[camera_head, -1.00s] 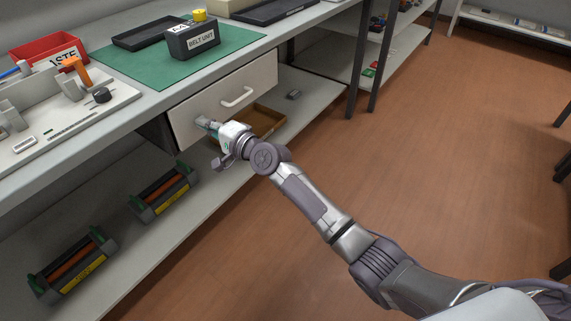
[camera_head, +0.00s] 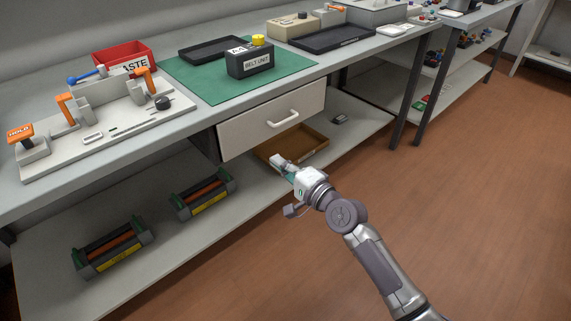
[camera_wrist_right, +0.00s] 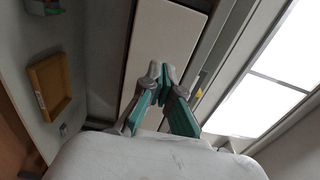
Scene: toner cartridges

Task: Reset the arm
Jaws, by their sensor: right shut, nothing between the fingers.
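My right gripper (camera_head: 279,163) shows in the head view, below the drawer front and in front of the brown tray. In the right wrist view the right gripper (camera_wrist_right: 160,72) has its teal-lined fingers together at the tips, with nothing between them. The white drawer (camera_head: 272,121) under the bench has a pale handle (camera_head: 283,119); its front also fills the middle of the right wrist view (camera_wrist_right: 160,35). The gripper appears apart from the handle. My left gripper is not in view.
The lower shelf holds two cartridges (camera_head: 203,194) (camera_head: 115,247) and a brown tray (camera_head: 312,151). Open floor (camera_head: 490,190) lies right.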

